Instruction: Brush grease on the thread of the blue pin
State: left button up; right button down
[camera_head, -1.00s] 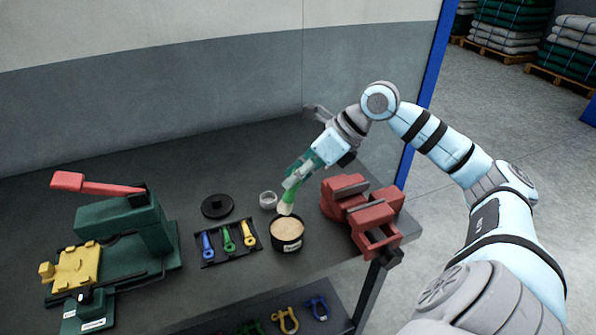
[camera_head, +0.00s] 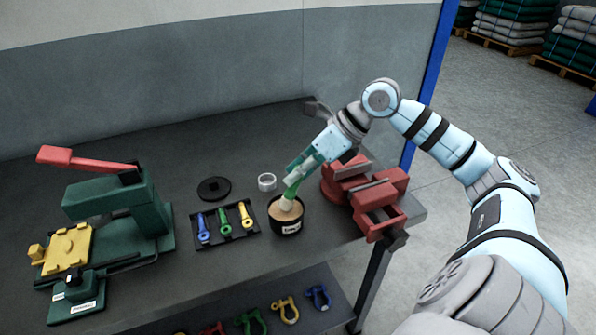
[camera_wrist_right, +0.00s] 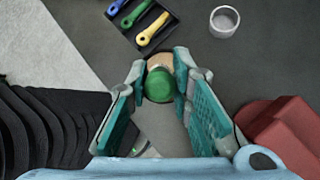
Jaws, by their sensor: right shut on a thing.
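The blue pin (camera_head: 203,228) lies in a black tray (camera_head: 236,236) beside a green pin (camera_head: 225,222) and a yellow pin (camera_head: 245,214). My right gripper (camera_head: 293,182) is shut on the green handle of a brush (camera_head: 289,192). The brush's pale tip points down into the black grease pot (camera_head: 288,224), at the beige grease; how deep it sits I cannot tell. In the right wrist view the round green handle end (camera_wrist_right: 160,86) is between the fingers and partly hides the pot. The thread of the blue pin is not clear. My left gripper is out of view.
A red vise (camera_head: 372,193) stands right of the pot, near the bench corner. A small pale ring-shaped cup (camera_head: 267,182) and a black disc (camera_head: 214,188) lie behind. A green press with a red lever (camera_head: 90,160) stands at left. Coloured shackles (camera_head: 285,309) are on the lower shelf.

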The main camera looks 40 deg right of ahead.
jog(key=shift+f+b, duration=0.55)
jog(key=shift+f, duration=0.05)
dwell(1.2)
notch_tip(320, 180, up, 7)
jog(key=p, duration=0.6)
jog(key=shift+r, duration=0.15)
jog(key=shift+a, duration=0.1)
dwell(0.4)
